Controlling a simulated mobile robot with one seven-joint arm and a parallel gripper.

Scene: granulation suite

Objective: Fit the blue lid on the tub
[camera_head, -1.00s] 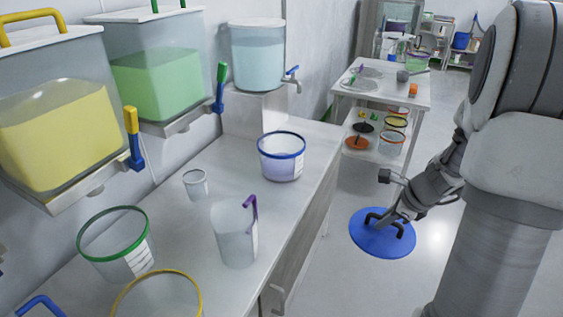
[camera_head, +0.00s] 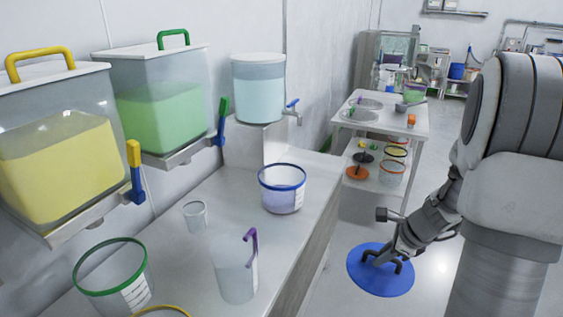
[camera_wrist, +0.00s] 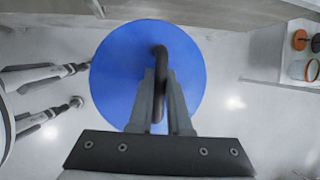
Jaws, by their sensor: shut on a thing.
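The round blue lid (camera_head: 372,282) hangs flat over the floor, to the right of the counter. My gripper (camera_head: 380,258) is shut on its dark arched handle. In the wrist view the blue lid (camera_wrist: 118,75) shows from above, with my gripper's fingers (camera_wrist: 160,115) on both sides of the handle. A clear tub with a blue rim (camera_head: 283,192) stands upright on the counter, open at the top, with a pale violet content and a white label. The lid is apart from this tub, lower in the picture and to its right.
The counter (camera_head: 215,270) also holds a small clear cup (camera_head: 195,216), a jug with a purple handle (camera_head: 236,270) and a green-rimmed tub (camera_head: 112,275). Dispensers with yellow (camera_head: 65,165) and green (camera_head: 160,115) contents hang at left. A white cart (camera_head: 385,122) stands farther back.

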